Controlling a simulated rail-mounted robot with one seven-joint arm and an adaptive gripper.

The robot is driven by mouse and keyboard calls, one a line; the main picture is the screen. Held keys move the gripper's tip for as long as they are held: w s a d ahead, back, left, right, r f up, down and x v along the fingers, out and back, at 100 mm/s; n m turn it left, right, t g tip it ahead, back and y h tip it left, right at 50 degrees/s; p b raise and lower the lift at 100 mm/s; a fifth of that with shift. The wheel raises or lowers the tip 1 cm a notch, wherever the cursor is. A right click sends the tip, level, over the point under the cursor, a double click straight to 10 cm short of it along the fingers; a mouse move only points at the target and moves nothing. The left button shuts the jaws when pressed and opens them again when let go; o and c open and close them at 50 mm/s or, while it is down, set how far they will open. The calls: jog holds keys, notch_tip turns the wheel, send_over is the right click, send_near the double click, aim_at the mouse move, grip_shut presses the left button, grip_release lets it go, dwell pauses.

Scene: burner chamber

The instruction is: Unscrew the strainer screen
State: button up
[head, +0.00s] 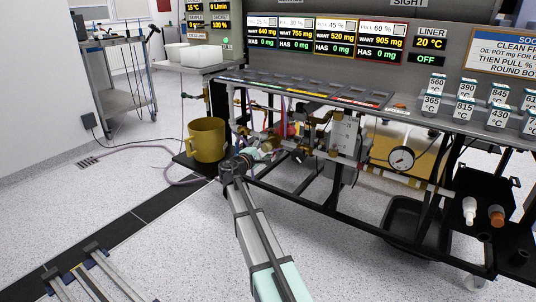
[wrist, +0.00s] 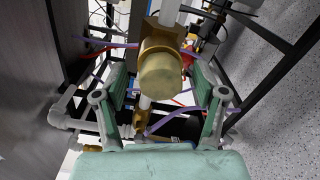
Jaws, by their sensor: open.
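A round brass cap (wrist: 161,74) on brass pipework shows in the upper middle of the wrist view; I take it to be the strainer's end. My gripper (wrist: 158,82) is open, with one green-padded finger on each side of the cap and a visible gap on both sides. The cap's depth between the pads is hard to judge. In the head view my gripper (head: 258,153) reaches in among the pipes under the bench's left part. The strainer is too small and crowded to make out there. The screen itself is not visible.
A large yellow-brown pot (head: 206,139) stands left of my gripper. A pressure gauge (head: 401,159) and pipes are to the right. Black frame bars and purple hoses (wrist: 165,122) run close by. A black bin (head: 404,225) sits below the bench. The floor in front is mostly clear.

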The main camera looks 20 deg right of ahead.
jog(key=m+b, duration=0.1)
jog(key=b, duration=0.1)
jog(key=m+b, duration=0.2)
jog(key=shift+f, duration=0.4)
jog(key=shift+r+m+p, duration=0.4)
jog(key=shift+m+p, duration=0.05)
jog(key=shift+m, duration=1.75)
grip_shut()
jog(key=shift+r, duration=0.1)
